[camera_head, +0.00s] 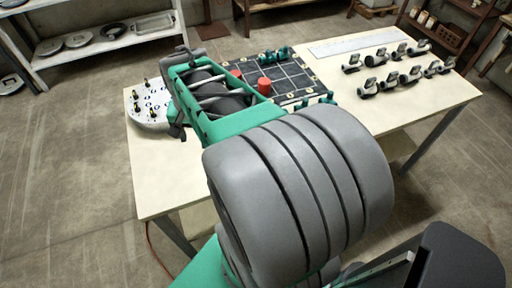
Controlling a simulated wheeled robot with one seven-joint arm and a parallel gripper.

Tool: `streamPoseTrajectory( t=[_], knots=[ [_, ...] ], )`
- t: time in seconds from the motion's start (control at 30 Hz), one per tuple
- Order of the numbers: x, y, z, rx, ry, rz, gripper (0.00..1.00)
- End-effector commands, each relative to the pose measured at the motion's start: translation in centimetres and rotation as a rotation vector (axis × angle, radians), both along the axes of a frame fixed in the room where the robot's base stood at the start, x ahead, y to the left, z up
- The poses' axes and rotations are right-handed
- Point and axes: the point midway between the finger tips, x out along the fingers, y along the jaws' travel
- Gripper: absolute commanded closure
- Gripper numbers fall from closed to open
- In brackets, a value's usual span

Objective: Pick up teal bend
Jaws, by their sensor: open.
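Small teal pipe pieces sit on a dark gridded board (297,77). One teal group (284,53) is at its far edge, and another teal piece (327,98) is at its near right corner. I cannot tell which is the teal bend, and my arm may hide others. My gripper (184,57) is at the far end of my green and grey arm, over the table's left part and left of the board. It is open, but its fingers are mostly hidden and what lies under it cannot be seen.
Two red cylinders (264,85) stand on or beside the board. Several grey fittings (388,72) stand in rows on the right of the pale table (410,112). A white round plate (146,122) with upright pegs is at the left. The table's front left is clear.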

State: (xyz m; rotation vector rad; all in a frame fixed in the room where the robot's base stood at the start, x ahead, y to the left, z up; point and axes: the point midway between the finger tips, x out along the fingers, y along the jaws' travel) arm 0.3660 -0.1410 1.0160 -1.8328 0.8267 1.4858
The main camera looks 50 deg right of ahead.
Motion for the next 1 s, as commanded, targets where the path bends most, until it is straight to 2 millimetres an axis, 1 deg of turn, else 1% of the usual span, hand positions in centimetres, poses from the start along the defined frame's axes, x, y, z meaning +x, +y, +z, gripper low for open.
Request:
streamPoseTrajectory(
  t=[0.03,0.07,0.1,0.2,0.3,0.4,0.67,0.8,0.9,1.0],
  knots=[
    [-1.2,-4.4,-1.7,0.041,0.033,-0.247,0.30],
    [-1.9,-6.6,-2.6,0.061,0.045,-0.389,0.28],
    [-3.2,-9.4,-3.7,0.087,0.058,-0.568,0.25],
    [-6.6,-14.5,-6.4,0.137,0.084,-0.931,0.25],
    [-9.1,-17.2,-8.0,0.164,0.096,-1.143,0.25],
    [-9.9,-17.9,-9.2,0.174,0.101,-1.217,0.25],
    [-9.9,-17.7,-12.8,0.173,0.102,-1.217,0.25],
    [-9.9,-17.6,-15.4,0.174,0.101,-1.217,0.25],
    [-9.8,-17.7,-16.2,0.172,0.097,-1.216,0.25],
    [-9.8,-17.7,-16.3,0.172,0.096,-1.216,0.25]
  ],
)
